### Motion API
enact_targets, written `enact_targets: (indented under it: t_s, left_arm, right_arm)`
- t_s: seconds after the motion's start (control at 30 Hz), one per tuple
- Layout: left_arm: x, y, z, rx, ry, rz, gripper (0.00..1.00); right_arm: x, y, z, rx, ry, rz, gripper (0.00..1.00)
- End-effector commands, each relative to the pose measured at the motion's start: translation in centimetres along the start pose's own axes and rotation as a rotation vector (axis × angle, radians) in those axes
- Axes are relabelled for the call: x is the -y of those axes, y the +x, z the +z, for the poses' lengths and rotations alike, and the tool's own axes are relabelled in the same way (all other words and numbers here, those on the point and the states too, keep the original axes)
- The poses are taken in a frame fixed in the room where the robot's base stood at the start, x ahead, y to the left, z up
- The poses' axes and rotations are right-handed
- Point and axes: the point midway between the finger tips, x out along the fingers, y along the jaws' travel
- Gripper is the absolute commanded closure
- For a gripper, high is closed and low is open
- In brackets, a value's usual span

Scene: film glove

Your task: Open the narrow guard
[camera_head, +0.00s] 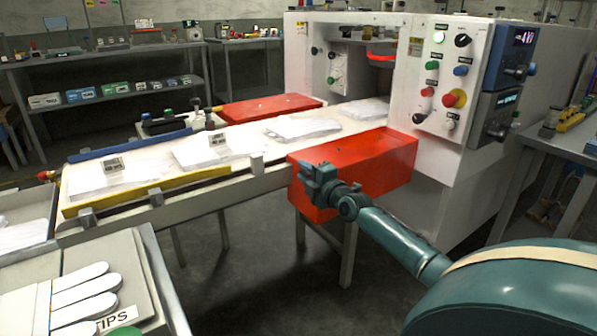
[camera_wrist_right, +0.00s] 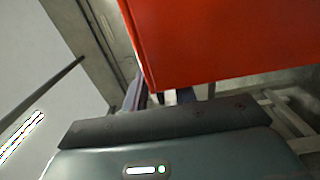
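Two red guards flank the conveyor at the machine's mouth. The near red guard (camera_head: 385,158) is a box-like cover on the front side; a red panel also fills the top of the right wrist view (camera_wrist_right: 225,40). The far red guard (camera_head: 268,109) lies low along the back side. I cannot tell which is the narrow one. My right gripper (camera_head: 312,173) is in front of the near guard's left end, close to its face; contact is unclear. Its fingers are too small to read there, and the wrist view shows only its body. My left gripper is out of view.
The white machine (camera_head: 408,60) with its control buttons stands behind the near guard. White glove stacks (camera_head: 300,127) lie on the belt. A yellow rail (camera_head: 150,190) edges the conveyor's near side. A bench (camera_head: 570,140) stands at right. Floor is open below.

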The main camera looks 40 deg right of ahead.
Motion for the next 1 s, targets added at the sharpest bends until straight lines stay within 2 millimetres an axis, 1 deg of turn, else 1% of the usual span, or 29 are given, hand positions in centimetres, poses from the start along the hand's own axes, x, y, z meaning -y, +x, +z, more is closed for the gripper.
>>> enact_targets:
  t_s: [0.27, 0.5, 0.6, 1.0]
  left_arm:
    - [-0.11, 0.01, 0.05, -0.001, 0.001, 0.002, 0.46]
    - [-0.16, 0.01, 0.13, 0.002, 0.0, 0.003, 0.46]
    - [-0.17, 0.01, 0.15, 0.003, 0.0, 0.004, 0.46]
    - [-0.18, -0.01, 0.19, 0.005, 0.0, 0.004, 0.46]
  right_arm:
    - [-0.03, 0.0, 0.03, 0.0, 0.0, 0.0, 0.74]
    - [-0.01, 0.0, 0.03, 0.0, 0.0, 0.0, 0.93]
    - [-0.01, 0.0, 0.02, 0.0, 0.0, 0.0, 1.0]
    - [-0.02, 0.0, 0.02, 0.0, 0.0, 0.0, 1.0]
